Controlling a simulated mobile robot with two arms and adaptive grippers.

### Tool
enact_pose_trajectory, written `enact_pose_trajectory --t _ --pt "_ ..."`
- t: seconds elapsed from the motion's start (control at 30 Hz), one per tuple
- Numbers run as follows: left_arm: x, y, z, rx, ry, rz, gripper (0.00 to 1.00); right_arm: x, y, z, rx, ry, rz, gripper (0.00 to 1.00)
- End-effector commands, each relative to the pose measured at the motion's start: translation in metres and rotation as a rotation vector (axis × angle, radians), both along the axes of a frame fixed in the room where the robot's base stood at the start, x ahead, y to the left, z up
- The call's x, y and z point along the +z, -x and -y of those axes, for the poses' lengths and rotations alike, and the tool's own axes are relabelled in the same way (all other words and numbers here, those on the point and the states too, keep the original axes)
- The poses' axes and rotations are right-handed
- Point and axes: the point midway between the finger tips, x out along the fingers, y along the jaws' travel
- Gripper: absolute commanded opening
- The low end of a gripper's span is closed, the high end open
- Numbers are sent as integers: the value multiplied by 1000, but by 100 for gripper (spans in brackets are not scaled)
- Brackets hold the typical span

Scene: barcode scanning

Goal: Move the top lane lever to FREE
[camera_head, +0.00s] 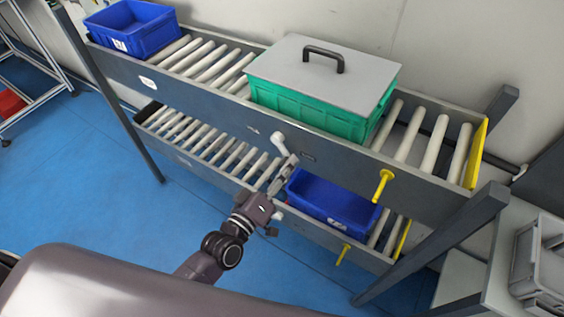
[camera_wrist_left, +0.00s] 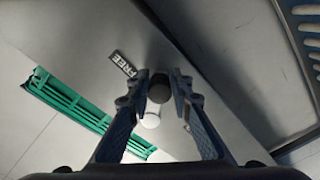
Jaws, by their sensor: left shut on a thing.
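The top lane lever (camera_head: 279,143) is a white handle on the front rail of the upper roller lane. It also shows in the left wrist view as a pale rounded end (camera_wrist_left: 151,120) beside a dark round part. My left gripper (camera_head: 290,164) is at the lever, with its fingers (camera_wrist_left: 159,78) on either side of it and shut on it. A black FREE label (camera_wrist_left: 123,63) is on the grey rail just left of the fingers in the wrist view. The fingers partly hide the lever. My right gripper is not in view.
A green crate with a grey lid (camera_head: 318,85) stands on the upper lane. Blue bins stand at the upper left (camera_head: 132,27) and on the lower lane (camera_head: 330,207). Yellow handles stick out at the upper rail (camera_head: 382,184) and lower rail (camera_head: 343,254).

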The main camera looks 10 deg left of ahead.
Motion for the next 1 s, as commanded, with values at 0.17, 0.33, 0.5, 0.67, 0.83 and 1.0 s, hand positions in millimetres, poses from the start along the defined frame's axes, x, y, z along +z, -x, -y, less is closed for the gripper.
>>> enact_pose_trajectory --t 0.17,0.33,0.5,0.67,0.83,1.0 --pt "6 0 0 7 74 -21 0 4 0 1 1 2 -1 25" --pt "7 0 2 8 113 -36 0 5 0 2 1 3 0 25" --pt "7 1 3 7 128 -41 0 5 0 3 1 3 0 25" --pt "7 1 3 6 129 -41 0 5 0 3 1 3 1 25" --pt "8 1 4 6 129 -41 21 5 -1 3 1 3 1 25" --pt "7 2 5 3 124 -41 36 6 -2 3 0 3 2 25"
